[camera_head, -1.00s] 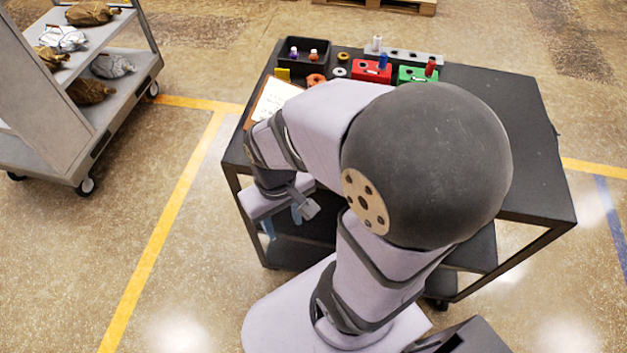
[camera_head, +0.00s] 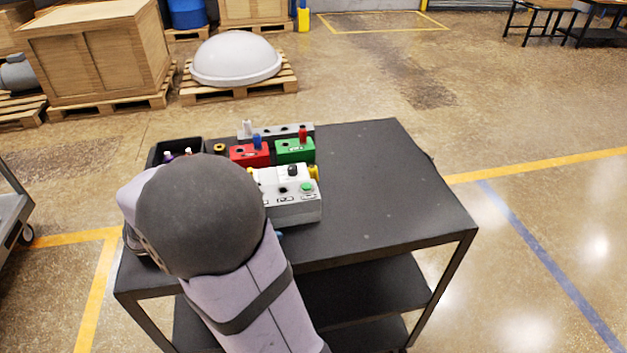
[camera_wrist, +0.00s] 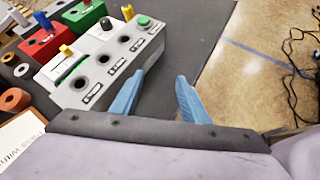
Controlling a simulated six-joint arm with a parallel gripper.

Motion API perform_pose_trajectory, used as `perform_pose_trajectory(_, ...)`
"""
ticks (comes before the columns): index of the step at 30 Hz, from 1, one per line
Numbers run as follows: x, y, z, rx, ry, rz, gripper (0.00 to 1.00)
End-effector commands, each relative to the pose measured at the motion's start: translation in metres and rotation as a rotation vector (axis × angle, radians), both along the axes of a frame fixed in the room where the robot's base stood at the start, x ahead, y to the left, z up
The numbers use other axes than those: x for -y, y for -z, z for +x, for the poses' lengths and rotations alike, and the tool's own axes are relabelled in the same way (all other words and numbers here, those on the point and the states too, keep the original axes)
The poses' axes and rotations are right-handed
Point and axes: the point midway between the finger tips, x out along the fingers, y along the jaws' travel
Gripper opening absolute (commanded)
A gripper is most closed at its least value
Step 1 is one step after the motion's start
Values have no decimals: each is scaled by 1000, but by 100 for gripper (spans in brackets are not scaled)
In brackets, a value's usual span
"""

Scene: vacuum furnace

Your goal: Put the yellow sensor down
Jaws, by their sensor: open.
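A small yellow piece (camera_wrist: 66,50) stands at the back left of the white box in the wrist view. Another yellow piece (camera_head: 314,171) shows at the box's back right corner in the head view. I cannot tell which is the yellow sensor. The white box (camera_head: 290,209) has a green button, a black knob and dark holes with labels; it also shows in the wrist view (camera_wrist: 100,75). My gripper (camera_wrist: 156,84) is open, its blue fingers apart with nothing between them, close to the box's right front. My arm mostly hides it in the head view.
Behind the box are a red block (camera_head: 249,154), a green block (camera_head: 295,150) and a grey rack (camera_head: 284,132), with coloured pegs. A black bin (camera_head: 160,154) stands at the back left. Rings, including an orange one (camera_wrist: 14,100), lie left. The black table's right side (camera_head: 390,190) is clear.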

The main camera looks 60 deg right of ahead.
Motion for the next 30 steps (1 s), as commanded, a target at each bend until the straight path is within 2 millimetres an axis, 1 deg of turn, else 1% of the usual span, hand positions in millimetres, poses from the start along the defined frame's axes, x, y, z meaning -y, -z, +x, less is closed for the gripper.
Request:
perform_pose_trajectory(1, 18, -8, 9, -59, -44, -52, 41)
perform_pose_trajectory(2, 29, -16, 14, -92, -70, -81, 41)
perform_pose_trajectory(3, 44, -24, 22, -132, -96, -109, 41)
perform_pose_trajectory(4, 55, -29, 27, -157, -112, -124, 41)
perform_pose_trajectory(6, 76, -35, 36, -201, -141, -148, 41)
perform_pose_trajectory(9, 98, -39, 45, -251, -173, -172, 41)
perform_pose_trajectory(13, 113, -42, 51, -286, -196, -190, 41)
perform_pose_trajectory(20, 120, -40, 51, -293, -200, -192, 41)
perform_pose_trajectory(23, 129, -37, 49, -293, -199, -192, 41)
perform_pose_trajectory(30, 161, -24, 42, -293, -198, -190, 41)
